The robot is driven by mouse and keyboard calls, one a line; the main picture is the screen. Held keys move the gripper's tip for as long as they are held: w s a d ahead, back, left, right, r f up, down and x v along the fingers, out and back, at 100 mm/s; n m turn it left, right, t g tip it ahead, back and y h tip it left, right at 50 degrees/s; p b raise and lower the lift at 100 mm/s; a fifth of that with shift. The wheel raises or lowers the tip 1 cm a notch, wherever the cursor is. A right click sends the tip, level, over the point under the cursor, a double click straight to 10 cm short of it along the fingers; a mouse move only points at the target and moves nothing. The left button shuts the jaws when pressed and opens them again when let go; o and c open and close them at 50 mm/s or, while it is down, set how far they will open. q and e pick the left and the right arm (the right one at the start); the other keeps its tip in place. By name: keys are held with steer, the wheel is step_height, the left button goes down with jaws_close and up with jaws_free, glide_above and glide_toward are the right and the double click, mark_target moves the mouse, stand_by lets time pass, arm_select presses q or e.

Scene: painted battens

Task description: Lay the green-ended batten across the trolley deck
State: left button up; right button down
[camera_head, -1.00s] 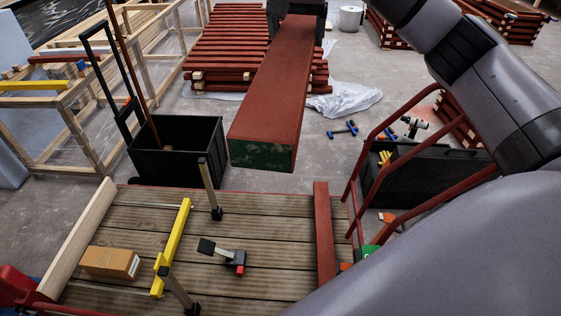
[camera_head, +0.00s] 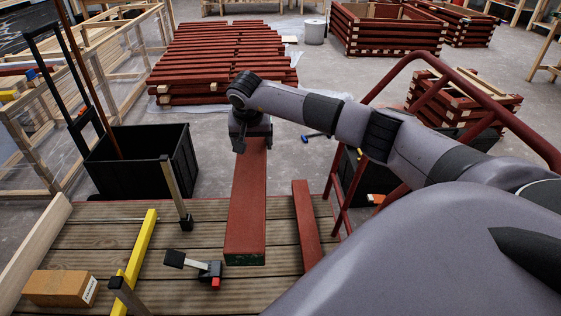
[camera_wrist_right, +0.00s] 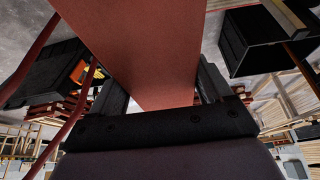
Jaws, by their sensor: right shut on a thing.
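The green-ended batten (camera_head: 247,205) is long and dark red, with green on its near end face. My right gripper (camera_head: 252,140) is shut on its far part, and the wrist view shows the batten (camera_wrist_right: 150,45) between both fingers (camera_wrist_right: 162,88). The batten points toward me, its near end over the planked trolley deck (camera_head: 95,237) and its held end beyond the deck's far edge. I cannot tell whether its near end touches the planks. My left gripper is not in view.
A second red batten (camera_head: 306,225) lies on the deck to the right. A clamp (camera_head: 200,268), a yellow bar (camera_head: 137,250), a cardboard box (camera_head: 60,288) and an upright post (camera_head: 177,195) occupy the left side. A black bin (camera_head: 140,165) stands behind.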

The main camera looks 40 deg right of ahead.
steer(key=s+d+f+b, duration=0.1)
steer(key=f+b, duration=0.4)
steer(key=f, duration=0.8)
steer(key=s+d+f+b, duration=0.2)
steer(key=f+b, duration=0.4)
steer(key=f, duration=0.8)
steer(key=s+d+f+b, duration=0.1)
steer(key=f+b, duration=0.4)
steer(key=f, duration=0.8)
steer(key=shift+s+d+f, duration=0.15)
steer(key=shift+s+d, duration=0.25)
steer(key=shift+d, duration=0.2)
steer(key=shift+f+b, duration=0.45)
steer(key=shift+f, duration=0.1)
step_height(320, 180, down, 3)
steer(key=shift+f+b, duration=0.1)
steer(key=shift+b, duration=0.95)
steer(key=shift+f, duration=0.45)
arm_select(q)
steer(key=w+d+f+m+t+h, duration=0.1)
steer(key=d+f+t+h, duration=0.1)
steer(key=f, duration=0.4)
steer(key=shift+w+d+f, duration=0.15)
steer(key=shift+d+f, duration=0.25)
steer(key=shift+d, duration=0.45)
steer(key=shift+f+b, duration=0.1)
steer(key=shift+b, duration=0.2)
